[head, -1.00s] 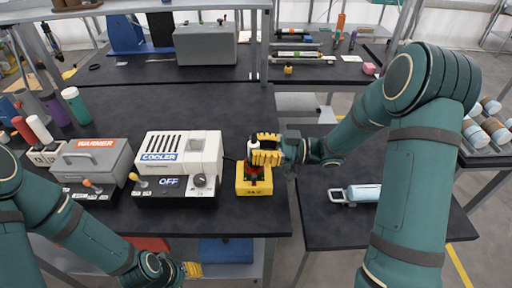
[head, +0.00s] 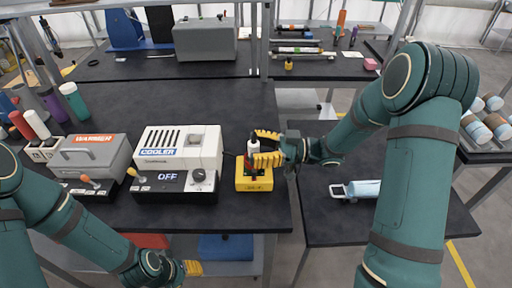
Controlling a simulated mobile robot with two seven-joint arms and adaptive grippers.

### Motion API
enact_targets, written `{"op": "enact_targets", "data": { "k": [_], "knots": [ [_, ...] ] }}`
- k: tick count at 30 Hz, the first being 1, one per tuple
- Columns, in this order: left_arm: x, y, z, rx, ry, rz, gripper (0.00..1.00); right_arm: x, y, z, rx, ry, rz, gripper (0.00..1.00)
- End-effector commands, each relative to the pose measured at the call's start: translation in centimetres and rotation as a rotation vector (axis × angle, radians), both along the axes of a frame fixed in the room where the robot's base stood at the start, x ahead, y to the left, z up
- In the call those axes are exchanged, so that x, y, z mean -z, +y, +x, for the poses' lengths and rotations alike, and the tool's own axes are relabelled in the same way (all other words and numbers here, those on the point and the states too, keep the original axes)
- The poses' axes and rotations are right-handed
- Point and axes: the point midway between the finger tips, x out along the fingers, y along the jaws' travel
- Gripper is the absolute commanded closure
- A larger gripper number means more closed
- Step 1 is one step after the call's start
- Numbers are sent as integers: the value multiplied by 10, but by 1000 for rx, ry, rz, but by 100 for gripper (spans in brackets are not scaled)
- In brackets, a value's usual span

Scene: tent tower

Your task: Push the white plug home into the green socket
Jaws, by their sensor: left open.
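The white plug (head: 253,147) stands upright over the yellow block (head: 255,185) on the black table, right of the cooler. Red and dark parts show at the block's top. The green socket is mostly hidden, so I cannot tell how deep the plug sits. My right gripper (head: 265,148) comes in from the right at the plug's height. Its yellow fingers are spread, one behind the plug and one in front. My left gripper (head: 192,268) is open, low at the bottom of the view, in front of the table edge and away from the plug.
The white cooler (head: 178,165), its display reading OFF, stands close left of the block. The grey warmer (head: 90,160) is further left, with bottles behind it. A side table (head: 400,222) at the right bears a pale blue cylinder (head: 364,190). The table behind the cooler is mostly clear.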

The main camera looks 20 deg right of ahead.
Motion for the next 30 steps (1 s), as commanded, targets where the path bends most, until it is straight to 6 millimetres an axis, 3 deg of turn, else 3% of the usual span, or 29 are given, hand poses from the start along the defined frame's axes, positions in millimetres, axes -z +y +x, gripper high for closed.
{"op": "enact_targets", "data": {
  "k": [7, 11, 24, 30],
  "knots": [
    [0, 0, 0, 0, 0, 0, 53, 0, -1, 0, 1, 0, -1, 43],
    [0, 0, 0, 0, 0, 0, 53, 1, -12, -3, 3, 0, -1, 43],
    [0, 0, 0, 0, 0, 0, 53, 8, -91, -26, 4, 2, -2, 43],
    [0, 0, 0, 0, 0, 0, 53, 9, -111, -32, 1, 0, 0, 43]
  ]
}}
